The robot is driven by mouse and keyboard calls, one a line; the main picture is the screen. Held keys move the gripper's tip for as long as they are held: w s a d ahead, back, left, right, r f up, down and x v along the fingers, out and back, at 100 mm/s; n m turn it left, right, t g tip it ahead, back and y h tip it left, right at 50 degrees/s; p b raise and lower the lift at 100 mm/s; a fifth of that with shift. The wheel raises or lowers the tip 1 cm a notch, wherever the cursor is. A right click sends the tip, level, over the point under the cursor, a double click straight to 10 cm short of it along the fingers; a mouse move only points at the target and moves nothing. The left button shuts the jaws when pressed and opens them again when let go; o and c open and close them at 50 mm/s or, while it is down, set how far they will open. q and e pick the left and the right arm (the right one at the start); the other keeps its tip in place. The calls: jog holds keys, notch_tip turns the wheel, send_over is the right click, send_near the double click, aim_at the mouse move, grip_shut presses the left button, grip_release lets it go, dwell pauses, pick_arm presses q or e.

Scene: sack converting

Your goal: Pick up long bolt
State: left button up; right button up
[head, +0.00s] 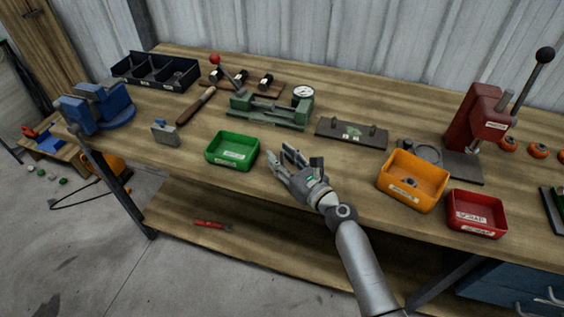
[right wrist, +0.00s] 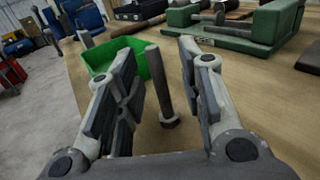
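The long bolt (right wrist: 159,80), a grey metal rod with a hex head at its lower end, stands head down on the wooden bench in the right wrist view. My right gripper (right wrist: 157,50) is open, with one finger on each side of the bolt and visible gaps to it. In the head view my right gripper (head: 284,154) is low over the bench, just right of the green bin (head: 232,150); the bolt cannot be made out there. The green bin also shows behind the left finger in the right wrist view (right wrist: 150,61). My left gripper is not in view.
A green fixture with a dial gauge (head: 272,110) stands behind my gripper, and a dark plate with pegs (head: 351,133) is to its right. An orange bin (head: 412,181), a red scrap bin (head: 476,213) and a red press (head: 474,118) are farther right. A blue vise (head: 98,108) is at left.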

grip_shut()
dwell(0.3)
